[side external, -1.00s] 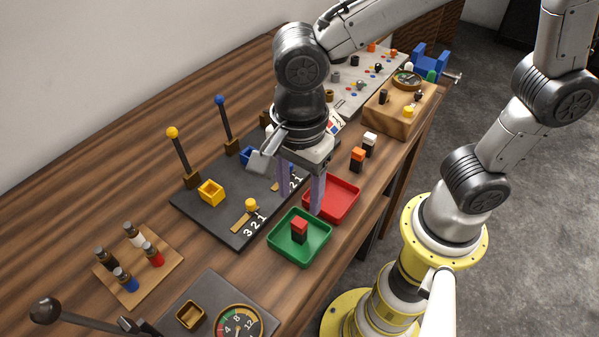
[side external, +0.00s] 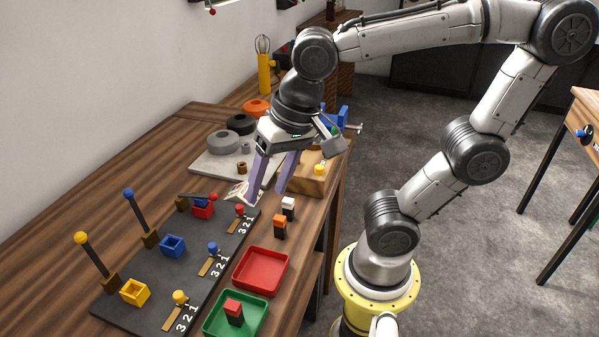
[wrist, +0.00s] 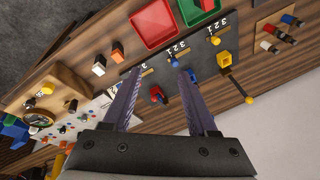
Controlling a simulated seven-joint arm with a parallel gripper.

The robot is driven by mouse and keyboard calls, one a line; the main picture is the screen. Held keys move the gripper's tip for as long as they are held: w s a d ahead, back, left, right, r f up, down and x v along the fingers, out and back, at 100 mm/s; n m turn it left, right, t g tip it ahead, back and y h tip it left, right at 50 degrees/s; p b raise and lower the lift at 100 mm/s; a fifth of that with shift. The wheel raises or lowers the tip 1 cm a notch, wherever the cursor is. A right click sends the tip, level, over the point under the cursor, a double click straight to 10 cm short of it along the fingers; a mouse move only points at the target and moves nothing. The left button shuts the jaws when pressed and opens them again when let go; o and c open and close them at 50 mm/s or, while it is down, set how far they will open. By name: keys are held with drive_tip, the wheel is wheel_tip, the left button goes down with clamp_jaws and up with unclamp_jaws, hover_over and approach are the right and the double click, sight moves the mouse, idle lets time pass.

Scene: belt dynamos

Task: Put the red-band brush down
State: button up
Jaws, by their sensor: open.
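The red-band brush (side external: 233,313) is a dark block with a red top. It stands upright inside the green tray (side external: 208,325) at the bottom of the side view. In the wrist view the red-topped brush (wrist: 207,4) is at the top edge, in the green tray (wrist: 186,14). My gripper (side external: 266,195) is open, with nothing between its purple fingers. It is well away from the green tray, towards the back of the bench. In the wrist view the open fingers (wrist: 160,72) point towards the dark lever board.
The empty red tray (side external: 261,271) is beside the green one. An orange-topped brush (side external: 280,227) and a white-topped brush (side external: 288,208) stand near the bench edge. The dark board (side external: 190,262) carries levers and coloured cups. A wooden block (side external: 313,178) is at the back.

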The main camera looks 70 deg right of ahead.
drive_tip(key=s+d+n+t+h, duration=0.1)
drive_tip(key=s+d+n+t, duration=0.1)
drive_tip(key=d+n, duration=0.3)
drive_tip(key=shift+s+d+f+n, duration=0.15)
drive_tip(key=shift+s+f+n, duration=0.2)
drive_tip(key=shift+s+n, duration=0.55)
idle(0.6)
